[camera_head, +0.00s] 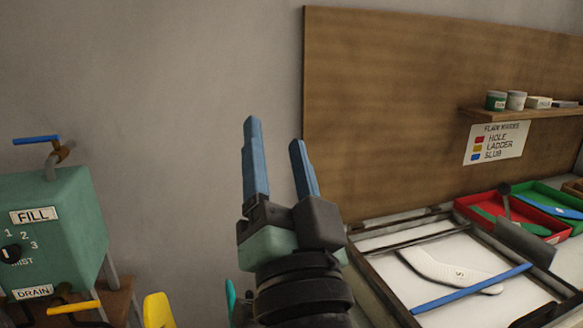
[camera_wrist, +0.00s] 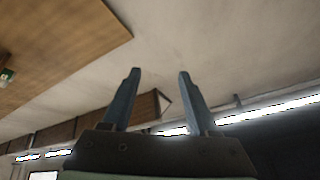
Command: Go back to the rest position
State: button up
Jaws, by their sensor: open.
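My gripper (camera_head: 277,135) points upward in the middle of the head view, in front of the grey wall and the left edge of the brown board. Its two blue fingers are apart with nothing between them. In the wrist view my gripper (camera_wrist: 157,75) is also open and empty, with wall, brown panels and bright light strips behind it. It touches none of the things on the table in the head view.
A green box (camera_head: 60,235) marked FILL and DRAIN stands at left. At right lie a framed tray (camera_head: 375,262) with a white sock-shaped form (camera_head: 440,271) and a blue bar (camera_head: 470,289), a red tray (camera_head: 467,205) and a green tray (camera_head: 545,190). A shelf (camera_head: 520,112) holds jars.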

jog(key=s+d+r+n+t+h+p, duration=0.1)
jog(key=s+r+n+t+h, duration=0.15)
jog(key=s+r, duration=0.4)
jog(key=s+r+n+t+h+p, duration=0.1)
jog(key=s+r+n+t+h, duration=0.2)
jog(key=r, duration=0.6)
notch_tip(320, 180, up, 15)
jog(key=g+y+p, duration=0.1)
jog(key=p, duration=1.4)
jog(key=shift+d, duration=0.15)
jog(key=shift+y, duration=0.25)
